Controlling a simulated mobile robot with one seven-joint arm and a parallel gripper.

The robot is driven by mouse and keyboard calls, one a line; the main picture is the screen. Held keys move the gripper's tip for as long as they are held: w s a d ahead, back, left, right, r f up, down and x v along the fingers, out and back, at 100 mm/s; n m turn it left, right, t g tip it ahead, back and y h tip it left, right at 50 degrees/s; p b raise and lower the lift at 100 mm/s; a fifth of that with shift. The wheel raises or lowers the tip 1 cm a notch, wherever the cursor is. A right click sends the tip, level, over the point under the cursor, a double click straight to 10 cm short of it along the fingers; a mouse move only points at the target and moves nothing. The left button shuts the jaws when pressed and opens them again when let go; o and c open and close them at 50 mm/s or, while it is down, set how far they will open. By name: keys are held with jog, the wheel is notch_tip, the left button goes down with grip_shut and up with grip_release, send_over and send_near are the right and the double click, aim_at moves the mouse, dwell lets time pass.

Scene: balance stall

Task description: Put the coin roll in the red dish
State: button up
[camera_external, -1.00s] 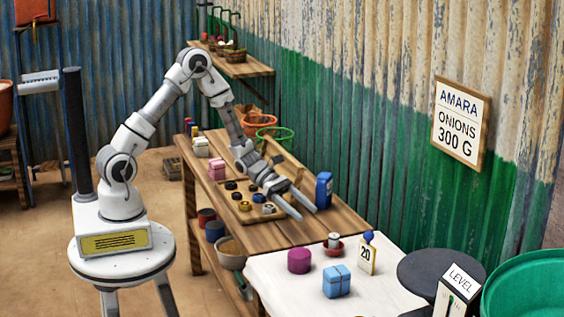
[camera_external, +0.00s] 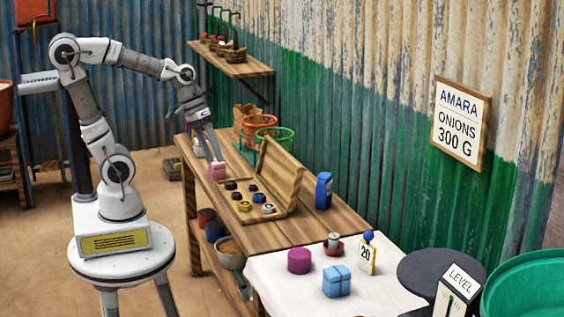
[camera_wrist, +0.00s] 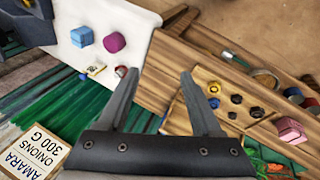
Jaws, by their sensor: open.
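The red dish (camera_external: 333,253) sits on the white-topped table, near its back left edge. A small grey-white cylinder (camera_external: 334,240), which looks like the coin roll, stands upright in it. The dish shows small in the wrist view (camera_wrist: 121,72), close to the left fingertip's outer side. My gripper (camera_external: 212,157) is well away to the left, over the far end of the wooden bench, pointing down near a pink box (camera_external: 217,171). Its fingers are spread and empty in the wrist view (camera_wrist: 162,73).
A magenta cylinder (camera_external: 299,261), a blue block (camera_external: 337,282) and a "20" card (camera_external: 367,254) stand near the dish. A dark round pan (camera_external: 436,268) is at right.

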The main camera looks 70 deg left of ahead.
jog(key=s+a+r+m+t+y, duration=0.2)
jog(key=s+a+r+m+y, duration=0.1)
jog(key=a, duration=0.4)
jog(key=shift+s+r+t, duration=0.25)
jog(key=shift+s+t, duration=0.05)
jog(key=shift+s, duration=0.25)
